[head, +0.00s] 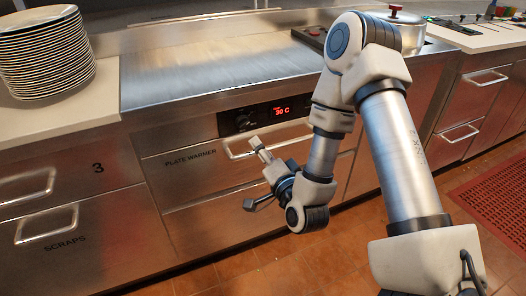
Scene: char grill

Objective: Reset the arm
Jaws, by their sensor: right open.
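My right arm reaches in from the lower right and bends at a raised elbow in front of the steel counter. My right gripper (257,175) hangs at the end of it, in front of the plate warmer drawers (185,165). Its two fingers are spread apart and nothing is between them. It is near the upper drawer's handle (268,142); I cannot tell whether it touches it. My left gripper is not in the head view.
A stack of plates (42,55) stands on the left counter. The steel griddle top (215,62) is bare. A lidded pot (400,22) stands behind my elbow. A scraps drawer (60,225) is at lower left, a red mat (497,198) at right. The tiled floor is open.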

